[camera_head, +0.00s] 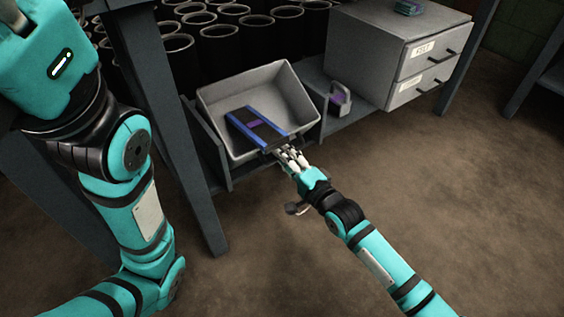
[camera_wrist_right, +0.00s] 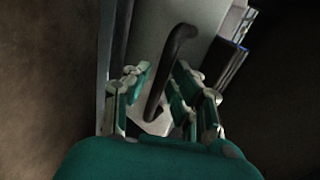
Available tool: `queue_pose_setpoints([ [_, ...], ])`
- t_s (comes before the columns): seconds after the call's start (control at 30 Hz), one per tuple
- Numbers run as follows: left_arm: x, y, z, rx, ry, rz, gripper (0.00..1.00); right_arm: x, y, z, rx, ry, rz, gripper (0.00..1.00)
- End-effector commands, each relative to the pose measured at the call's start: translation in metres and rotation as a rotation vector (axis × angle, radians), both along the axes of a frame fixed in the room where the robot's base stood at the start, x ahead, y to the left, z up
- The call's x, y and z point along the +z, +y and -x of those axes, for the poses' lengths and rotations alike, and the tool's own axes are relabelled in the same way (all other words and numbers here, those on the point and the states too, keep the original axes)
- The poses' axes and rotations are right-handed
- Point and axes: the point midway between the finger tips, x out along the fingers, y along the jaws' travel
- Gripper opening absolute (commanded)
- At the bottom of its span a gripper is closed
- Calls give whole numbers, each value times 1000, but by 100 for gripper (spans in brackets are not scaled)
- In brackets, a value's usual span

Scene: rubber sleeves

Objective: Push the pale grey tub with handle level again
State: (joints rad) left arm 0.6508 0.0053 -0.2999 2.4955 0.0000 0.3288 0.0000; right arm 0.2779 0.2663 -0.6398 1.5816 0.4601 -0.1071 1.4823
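The pale grey tub (camera_head: 265,87) sits tilted between the side boards of the low shelf under the table, its open top leaning towards me. A blue and dark flat item with a purple patch (camera_head: 254,125) lies in it. My right gripper (camera_head: 290,155) is at the tub's lower front edge. In the right wrist view the tub's dark curved handle (camera_wrist_right: 172,70) shows between the spread fingers of my right gripper (camera_wrist_right: 162,92); whether they touch it I cannot tell. My left arm is at the left, its gripper out of view.
A small grey holder (camera_head: 339,100) with a purple item stands right of the tub, beside a grey drawer unit (camera_head: 382,62). Several black cylinders (camera_head: 220,45) stand behind. A table leg (camera_head: 165,130) rises left of the tub. The floor in front is mostly clear.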

Motion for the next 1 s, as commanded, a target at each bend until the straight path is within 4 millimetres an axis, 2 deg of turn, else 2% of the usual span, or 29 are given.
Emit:
queue_pose_setpoints([
  [0.13,-1,0,8,1,-21,-1,62,-1,7,-9,1,-1,0,23],
  [0.43,2,-1,10,1,-27,-1,62,0,9,-11,1,-1,1,23],
  [0.47,1,-1,10,1,-27,-1,62,0,9,-11,1,-1,1,22],
  [0.63,1,-1,10,1,-27,-1,62,0,9,-11,0,-1,1,0],
  [1.0,1,-1,10,1,-28,-2,62,-1,8,-11,1,2,3,0],
])
